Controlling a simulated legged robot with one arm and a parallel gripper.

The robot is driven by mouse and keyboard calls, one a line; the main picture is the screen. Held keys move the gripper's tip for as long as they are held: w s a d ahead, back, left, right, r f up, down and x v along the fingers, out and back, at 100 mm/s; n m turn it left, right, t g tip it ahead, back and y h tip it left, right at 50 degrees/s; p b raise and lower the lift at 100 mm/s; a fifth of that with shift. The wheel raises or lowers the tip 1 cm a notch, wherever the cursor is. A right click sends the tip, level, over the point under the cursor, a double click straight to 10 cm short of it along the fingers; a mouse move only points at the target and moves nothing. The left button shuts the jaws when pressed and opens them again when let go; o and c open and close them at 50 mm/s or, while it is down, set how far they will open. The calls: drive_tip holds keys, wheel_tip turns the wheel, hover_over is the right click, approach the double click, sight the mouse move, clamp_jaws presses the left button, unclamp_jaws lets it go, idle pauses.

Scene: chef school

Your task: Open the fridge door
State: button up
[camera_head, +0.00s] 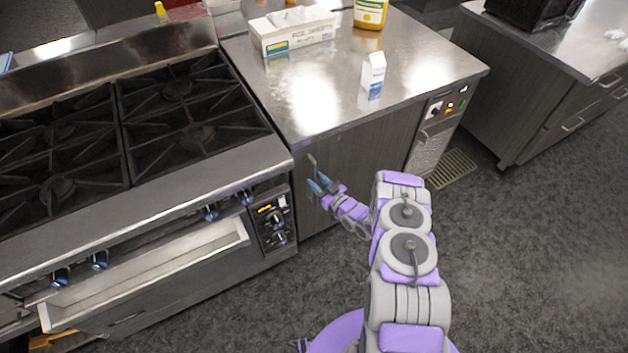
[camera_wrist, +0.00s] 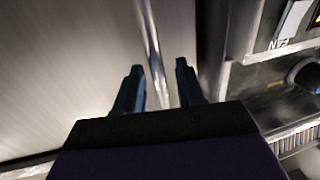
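The fridge door (camera_head: 365,160) is the grey panel under the steel counter, and it looks closed. Its upright metal handle (camera_head: 313,163) is near the door's left edge, beside the stove. My gripper (camera_head: 319,186) is at the lower part of this handle, with its blue fingers apart. In the wrist view, the handle (camera_wrist: 150,45) runs down between the two open fingertips (camera_wrist: 159,72). Neither finger clearly touches it. The handle's lower end is partly hidden by my gripper.
A stove (camera_head: 150,180) with a control panel (camera_head: 272,222) stands directly left of the fridge. Its lower front (camera_head: 150,270) juts out. A carton (camera_head: 373,72), a box (camera_head: 293,32) and a bottle (camera_head: 370,12) stand on the counter. The floor (camera_head: 530,260) at right is clear.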

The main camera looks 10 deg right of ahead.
drive_tip(key=shift+x, duration=1.05)
drive_tip(key=shift+w+d, duration=0.1)
drive_tip(key=shift+d, duration=0.05)
drive_tip(key=shift+c, duration=0.3)
clamp_jaws()
